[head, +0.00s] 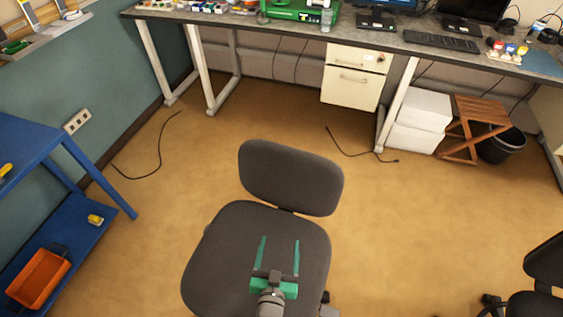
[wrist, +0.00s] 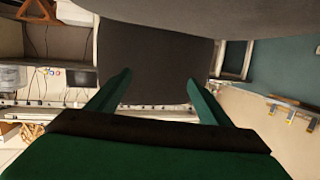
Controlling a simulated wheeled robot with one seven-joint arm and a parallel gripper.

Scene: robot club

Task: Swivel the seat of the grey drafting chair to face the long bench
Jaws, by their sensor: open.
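The grey drafting chair stands in the lower middle of the head view, with its seat (head: 222,250) nearest me and its backrest (head: 290,177) on the far side, towards the long bench (head: 290,27). The backrest is turned slightly to the right. My gripper (head: 279,243) is open and empty, with its green fingers over the seat and pointing towards the backrest. In the wrist view, the fingers (wrist: 161,88) are apart in front of a dark grey chair surface (wrist: 155,60). I cannot tell whether they touch it.
A blue shelf unit (head: 62,150) with an orange bin (head: 38,278) stands at the left. Another dark chair (head: 545,275) is at the lower right. Cables (head: 160,150) lie on the floor. A wooden stool (head: 478,125) and white boxes (head: 420,120) sit under the bench. Floor between chair and bench is mostly clear.

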